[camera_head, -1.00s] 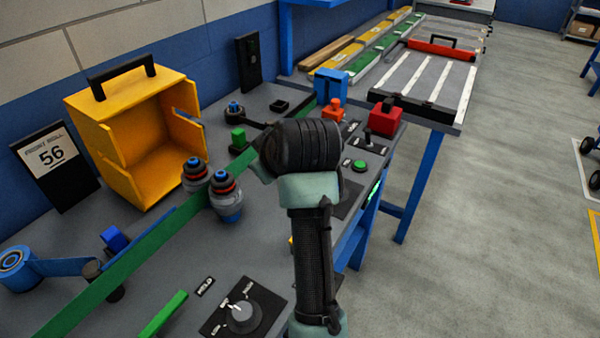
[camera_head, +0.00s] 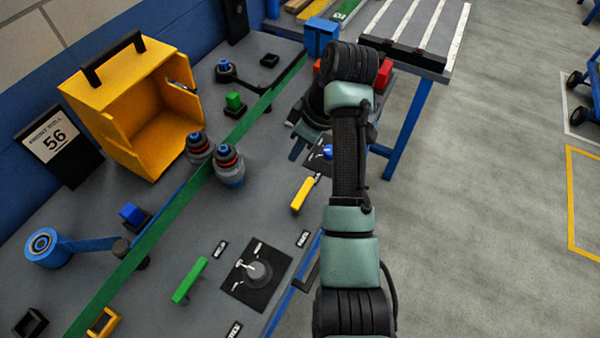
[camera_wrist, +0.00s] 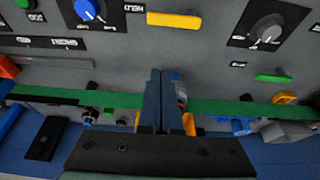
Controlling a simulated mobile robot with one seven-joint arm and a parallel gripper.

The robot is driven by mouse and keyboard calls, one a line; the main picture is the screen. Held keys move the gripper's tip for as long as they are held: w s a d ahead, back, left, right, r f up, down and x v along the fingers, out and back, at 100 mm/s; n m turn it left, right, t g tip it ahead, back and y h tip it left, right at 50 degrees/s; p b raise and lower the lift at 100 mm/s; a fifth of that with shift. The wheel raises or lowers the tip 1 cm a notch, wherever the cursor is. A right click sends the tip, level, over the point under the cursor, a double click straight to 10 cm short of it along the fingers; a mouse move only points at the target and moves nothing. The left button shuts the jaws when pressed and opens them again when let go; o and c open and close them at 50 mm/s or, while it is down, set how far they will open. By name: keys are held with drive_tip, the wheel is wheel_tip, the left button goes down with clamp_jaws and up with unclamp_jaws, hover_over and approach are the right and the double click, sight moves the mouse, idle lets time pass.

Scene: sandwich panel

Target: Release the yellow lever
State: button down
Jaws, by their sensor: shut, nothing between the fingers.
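The yellow lever (camera_head: 303,194) lies on the grey panel, left of my forearm in the head view and just above a black dial plate. In the wrist view the yellow lever (camera_wrist: 174,19) shows at the top middle, lying crosswise. My gripper (camera_wrist: 167,73) has its two dark fingers together with nothing between them. Their tips point toward the panel, and the lever shows beyond them in the picture, with a gap of bare panel between.
A grey knob on a black plate (camera_head: 258,272) and a green lever (camera_head: 189,281) sit near the yellow lever. A blue knob (camera_wrist: 90,8) is beside it in the wrist view. A green strip (camera_head: 160,230) crosses the panel. An open yellow box (camera_head: 135,105) stands behind two grey-capped posts.

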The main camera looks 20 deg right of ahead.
sight(303, 196)
drive_tip(key=x, duration=0.9)
drive_tip(key=shift+a+f, duration=0.1)
drive_tip(key=shift+f, duration=0.15)
drive_tip(key=shift+s+d+f+p, duration=0.1)
drive_tip(key=shift+d+f+p, duration=0.15)
drive_tip(key=shift+p, duration=0.1)
drive_tip(key=shift+s+d+p, duration=0.25)
drive_tip(key=shift+s+d, duration=0.25)
drive_tip(key=shift+s, duration=0.2)
drive_tip(key=shift+s+d+p, duration=0.2)
drive_tip(key=shift+s+d, duration=0.25)
drive_tip(key=shift+s, duration=0.2)
